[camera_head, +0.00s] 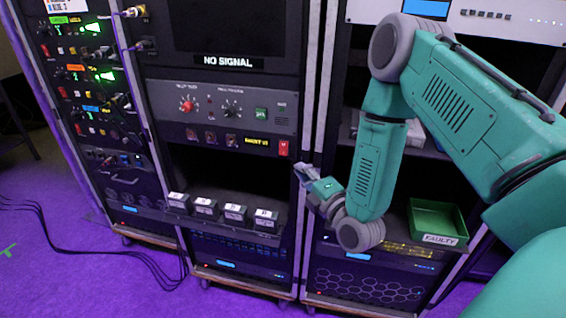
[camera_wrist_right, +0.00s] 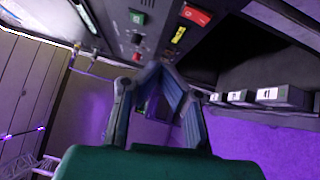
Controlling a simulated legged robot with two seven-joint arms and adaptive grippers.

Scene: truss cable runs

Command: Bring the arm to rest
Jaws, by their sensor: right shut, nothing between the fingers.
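My right arm, teal with grey joints, comes in from the right in the head view. Its gripper (camera_head: 303,171) is in front of the rack frame, to the right of the middle rack's open shelf bay. In the right wrist view the fingers (camera_wrist_right: 154,68) meet at their tips, shut with nothing between them. Beyond the tips is a dark panel (camera_wrist_right: 125,30) with a red switch, a green button and knobs. My left gripper is in neither view.
Several small labelled black boxes (camera_head: 235,213) stand in a row on the middle shelf. A green bin marked FAULTY (camera_head: 438,222) sits on the right rack. A dark screen (camera_head: 228,25) is above a NO SIGNAL label. Black cables (camera_head: 120,250) lie on the purple floor (camera_head: 60,265).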

